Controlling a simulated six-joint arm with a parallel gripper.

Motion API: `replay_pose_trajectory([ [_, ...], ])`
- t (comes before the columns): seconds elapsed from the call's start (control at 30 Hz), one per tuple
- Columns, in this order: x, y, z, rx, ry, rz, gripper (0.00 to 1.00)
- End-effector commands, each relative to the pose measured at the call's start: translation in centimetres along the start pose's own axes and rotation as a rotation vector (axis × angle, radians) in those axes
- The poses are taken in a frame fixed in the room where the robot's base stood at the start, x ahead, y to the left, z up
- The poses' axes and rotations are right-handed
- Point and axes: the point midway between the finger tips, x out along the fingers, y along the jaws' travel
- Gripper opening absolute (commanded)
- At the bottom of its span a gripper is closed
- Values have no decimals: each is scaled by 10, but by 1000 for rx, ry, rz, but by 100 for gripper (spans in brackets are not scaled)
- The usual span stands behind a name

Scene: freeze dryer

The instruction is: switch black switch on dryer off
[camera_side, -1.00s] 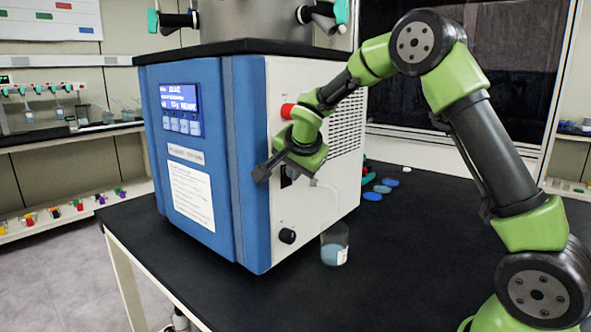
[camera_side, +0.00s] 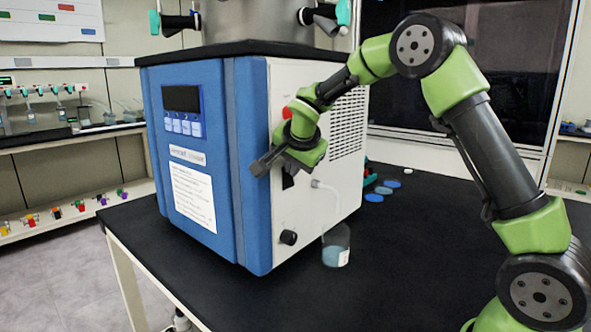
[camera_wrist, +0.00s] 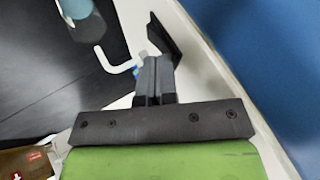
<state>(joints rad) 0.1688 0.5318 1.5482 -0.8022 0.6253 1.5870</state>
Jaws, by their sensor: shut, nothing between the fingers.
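The freeze dryer (camera_side: 246,150) is a blue and white box on the black table. Its display (camera_side: 181,98) is dark. The black switch (camera_side: 288,181) is on the white side panel, just below my gripper (camera_side: 262,167), and is partly hidden by it. In the wrist view the black switch (camera_wrist: 166,38) juts out from the panel, just beyond the tips of my gripper (camera_wrist: 154,62). The fingers are together and empty. They are touching or very near the switch; I cannot tell which.
A red knob (camera_side: 287,112) is above my gripper, partly hidden. Blue discs (camera_side: 374,197) lie on the table behind. The table's right front is clear.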

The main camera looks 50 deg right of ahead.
Motion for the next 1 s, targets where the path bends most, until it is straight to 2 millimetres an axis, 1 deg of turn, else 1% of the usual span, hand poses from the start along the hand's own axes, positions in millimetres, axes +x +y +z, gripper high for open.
replay_pose_trajectory([
  [0.13, -5, -3, -3, 1, 0, -1, 0],
  [0.47, -6, -2, -3, 1, -1, 0, 0],
  [0.57, -8, 1, -4, 0, 0, 0, 0],
  [0.67, -14, 8, -4, 1, 0, 0, 0],
  [0.83, -32, 33, -6, 1, 0, 1, 0],
  [0.9, -51, 24, -7, 2, 2, -10, 0],
  [1.0, -75, 18, -8, 3, 1, -10, 0],
])
